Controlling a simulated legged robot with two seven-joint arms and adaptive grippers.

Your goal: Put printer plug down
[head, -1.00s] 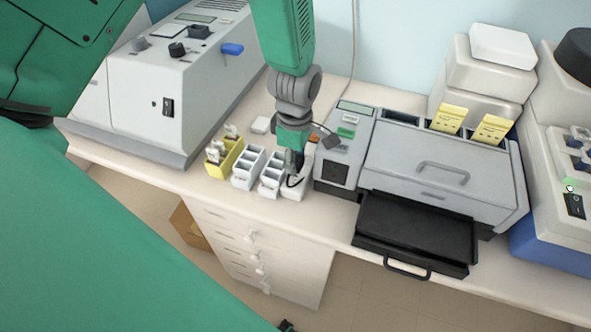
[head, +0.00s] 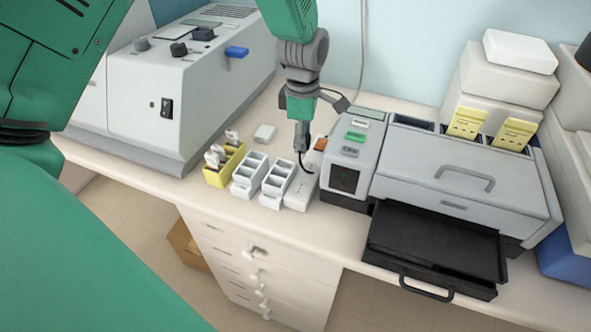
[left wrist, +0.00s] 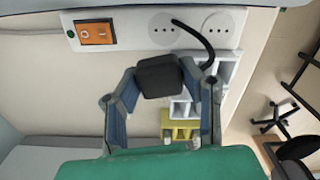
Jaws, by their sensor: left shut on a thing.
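My left gripper (head: 302,140) comes down over the back part of the white power strip (head: 299,192). In the left wrist view, the gripper (left wrist: 160,88) is shut on the black printer plug (left wrist: 160,76), its fingers on either side. A black cord (left wrist: 208,50) curls beside the plug and over the strip. The wrist view shows the strip (left wrist: 140,31) with two round sockets and an orange switch (left wrist: 96,31). The plug appears apart from the sockets; its exact height is unclear. My right gripper is out of view.
White racks (head: 250,175) and a yellow rack (head: 224,166) stand left of the strip. The grey printer-like machine (head: 450,165) with a black tray (head: 435,246) is at right. A small white block (head: 265,132) lies behind the racks, with bare bench (head: 262,112) around it.

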